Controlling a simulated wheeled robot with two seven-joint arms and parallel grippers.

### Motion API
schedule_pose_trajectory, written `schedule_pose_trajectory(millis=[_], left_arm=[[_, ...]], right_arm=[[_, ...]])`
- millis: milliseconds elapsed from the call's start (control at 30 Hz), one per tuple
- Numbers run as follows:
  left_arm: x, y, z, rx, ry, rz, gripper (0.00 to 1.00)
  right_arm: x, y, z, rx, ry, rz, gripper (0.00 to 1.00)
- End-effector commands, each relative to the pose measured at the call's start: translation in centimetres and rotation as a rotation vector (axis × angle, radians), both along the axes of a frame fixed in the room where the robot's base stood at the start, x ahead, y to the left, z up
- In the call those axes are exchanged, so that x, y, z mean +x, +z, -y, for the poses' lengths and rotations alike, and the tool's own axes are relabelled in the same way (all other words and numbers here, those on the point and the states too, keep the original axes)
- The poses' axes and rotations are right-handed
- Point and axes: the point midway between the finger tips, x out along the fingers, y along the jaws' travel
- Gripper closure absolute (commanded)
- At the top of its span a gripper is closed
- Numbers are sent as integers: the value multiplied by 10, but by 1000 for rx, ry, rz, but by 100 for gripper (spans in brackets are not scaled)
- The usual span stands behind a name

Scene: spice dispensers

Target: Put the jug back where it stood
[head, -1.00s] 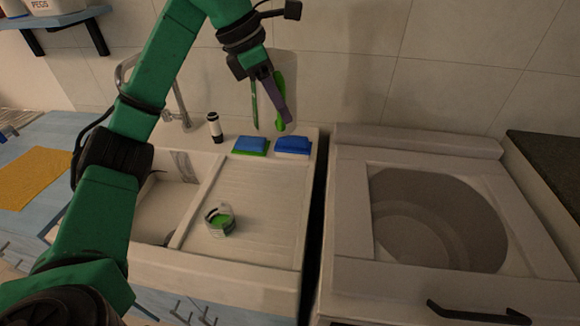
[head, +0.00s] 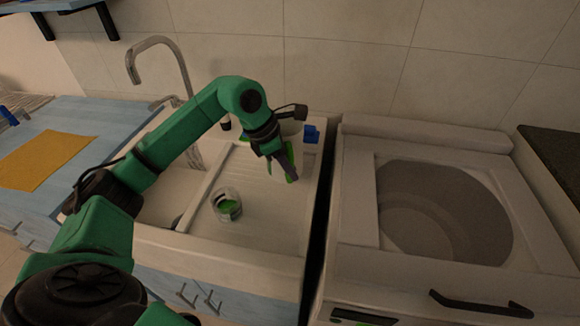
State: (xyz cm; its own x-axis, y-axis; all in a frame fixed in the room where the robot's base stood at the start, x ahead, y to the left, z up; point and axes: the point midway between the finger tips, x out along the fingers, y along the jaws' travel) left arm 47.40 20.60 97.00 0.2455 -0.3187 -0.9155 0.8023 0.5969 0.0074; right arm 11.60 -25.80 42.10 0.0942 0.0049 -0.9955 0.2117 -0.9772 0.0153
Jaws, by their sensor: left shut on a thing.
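My left gripper (head: 285,168) reaches in from the left and points down over the ribbed drainboard of the sink. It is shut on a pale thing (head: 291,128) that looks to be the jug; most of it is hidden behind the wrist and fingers. I cannot tell whether the held thing touches the drainboard. My right gripper is out of view.
A clear glass with green contents (head: 228,205) stands on the drainboard, left of the gripper. A blue sponge (head: 311,134) lies at the back right. The tap (head: 160,42) rises behind the sink.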

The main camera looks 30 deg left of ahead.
Motion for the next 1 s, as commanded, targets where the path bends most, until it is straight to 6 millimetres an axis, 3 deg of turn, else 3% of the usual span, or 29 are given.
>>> schedule_pose_trajectory(millis=[300, 333, 400, 767, 867, 1000], left_arm=[[1, -4, 0, -1, 0, 7, 100], [0, -6, 0, 0, 0, 1, 74], [0, -5, 0, 0, 0, 1, 48], [0, 0, -1, -1, 1, 3, 48], [-2, 12, -6, 0, 2, 5, 48], [-11, 45, -18, 0, 4, 7, 48]], right_arm=[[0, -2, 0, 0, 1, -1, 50], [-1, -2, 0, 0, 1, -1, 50], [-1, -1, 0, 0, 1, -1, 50], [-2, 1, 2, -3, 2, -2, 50], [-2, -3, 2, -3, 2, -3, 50], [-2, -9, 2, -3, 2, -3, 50]])
